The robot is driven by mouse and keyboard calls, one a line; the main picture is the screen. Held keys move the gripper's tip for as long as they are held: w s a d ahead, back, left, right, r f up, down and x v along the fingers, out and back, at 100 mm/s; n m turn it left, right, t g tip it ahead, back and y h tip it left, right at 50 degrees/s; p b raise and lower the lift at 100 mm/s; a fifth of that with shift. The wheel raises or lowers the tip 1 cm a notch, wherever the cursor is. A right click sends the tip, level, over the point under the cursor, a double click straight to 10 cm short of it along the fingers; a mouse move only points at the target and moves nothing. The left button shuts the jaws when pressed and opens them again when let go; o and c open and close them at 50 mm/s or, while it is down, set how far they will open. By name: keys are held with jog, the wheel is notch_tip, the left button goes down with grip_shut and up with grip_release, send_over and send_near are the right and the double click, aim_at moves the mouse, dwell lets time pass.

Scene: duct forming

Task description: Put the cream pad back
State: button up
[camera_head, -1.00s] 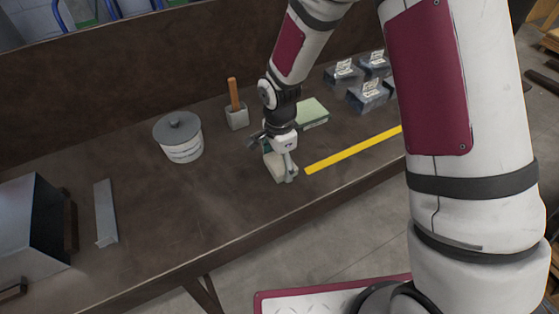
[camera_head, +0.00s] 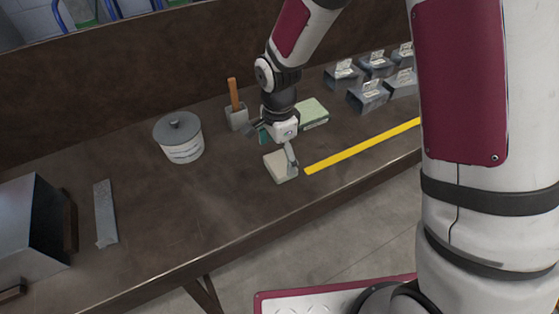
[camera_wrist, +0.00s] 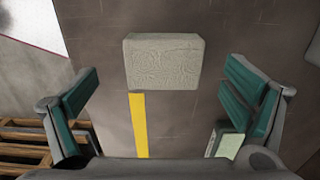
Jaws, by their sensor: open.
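The cream pad (camera_head: 281,167) lies flat on the brown bench, near the left end of a yellow strip. It also shows in the wrist view (camera_wrist: 163,62), ahead of the fingers. My gripper (camera_head: 274,146) is above the pad, apart from it. In the wrist view my gripper (camera_wrist: 163,100) has its two teal-lined fingers spread wide, with nothing between them. A pale green pad (camera_head: 312,113) lies on the bench behind and to the right of my gripper; a part of it shows by the right finger in the wrist view.
The yellow strip (camera_head: 362,146) runs right along the bench. A lidded white pot (camera_head: 179,138), a grey block with a wooden handle (camera_head: 236,115), a metal strip (camera_head: 105,212) and a metal box (camera_head: 28,225) stand left. Several duct pieces (camera_head: 367,95) stand back right.

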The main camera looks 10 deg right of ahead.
aim_at(278, 166)
jog(key=s+d+r+n+t, duration=0.1)
jog(key=s+d+r, duration=0.1)
jog(key=r, duration=0.6)
jog(key=s+d+r+n, duration=0.1)
jog(key=d+r, duration=0.1)
jog(key=r, duration=0.6)
jog(key=s+d+r+n+t, duration=0.1)
jog(key=s+d+r+n, duration=0.4)
jog(key=s, duration=0.5)
jog(key=s+d+r+n+t, duration=0.2)
jog(key=s+d+r+n, duration=0.3)
jog(key=s, duration=0.5)
jog(key=shift+d+n, duration=0.45)
jog(key=shift+n, duration=0.25)
